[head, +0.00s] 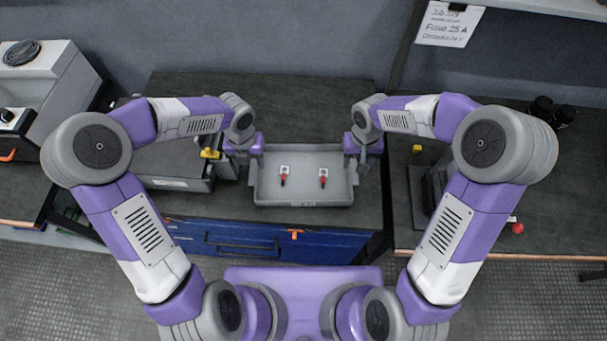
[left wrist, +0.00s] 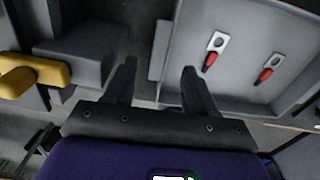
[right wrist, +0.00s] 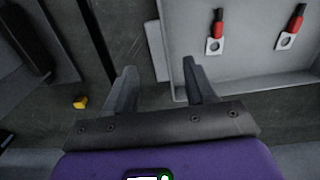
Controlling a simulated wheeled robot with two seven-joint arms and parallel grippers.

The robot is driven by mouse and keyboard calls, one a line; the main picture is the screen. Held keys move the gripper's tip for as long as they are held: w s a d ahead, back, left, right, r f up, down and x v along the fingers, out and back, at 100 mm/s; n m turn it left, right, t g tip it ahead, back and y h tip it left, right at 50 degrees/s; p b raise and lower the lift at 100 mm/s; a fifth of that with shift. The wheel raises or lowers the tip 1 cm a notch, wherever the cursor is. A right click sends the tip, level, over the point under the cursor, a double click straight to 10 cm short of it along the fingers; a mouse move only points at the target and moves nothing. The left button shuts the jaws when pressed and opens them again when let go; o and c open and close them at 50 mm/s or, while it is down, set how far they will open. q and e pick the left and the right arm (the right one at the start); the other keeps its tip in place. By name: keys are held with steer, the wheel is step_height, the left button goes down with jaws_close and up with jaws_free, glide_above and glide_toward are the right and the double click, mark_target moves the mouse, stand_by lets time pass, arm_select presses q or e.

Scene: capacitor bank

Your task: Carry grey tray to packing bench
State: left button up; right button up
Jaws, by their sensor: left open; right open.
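The grey tray (head: 304,198) sits on the dark worktop, directly in front of me. Two small red parts with pale metal tabs, a left one (head: 284,176) and a right one (head: 323,178), lie inside it. My left gripper (head: 243,170) is open at the tray's left end; in the left wrist view, a grey end tab (left wrist: 160,50) of the tray shows between its fingers. My right gripper (head: 362,165) is open at the right end; the right wrist view shows the other end tab (right wrist: 156,50) between its fingers. Finger contact is not clear. No bench is visibly labelled as packing bench.
A grey box (head: 180,168) with a yellow handle (head: 210,153) stands close left of the tray. Blue drawers (head: 230,240) are under the worktop. A gap separates it from the right bench (head: 560,210), which holds a dark stand (head: 420,195) and a yellow piece (head: 417,148).

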mark_target(253, 171)
arm_select(q)
step_height(253, 171, down, 6)
steer(key=shift+f, duration=0.2)
arm_select(e)
step_height(253, 171, down, 6)
steer(key=shift+f, duration=0.25)
arm_select(q)
steer(key=shift+c, duration=0.4)
arm_select(e)
steer(key=shift+c, duration=0.4)
arm_select(q)
jaws_close()
arm_select(e)
jaws_close()
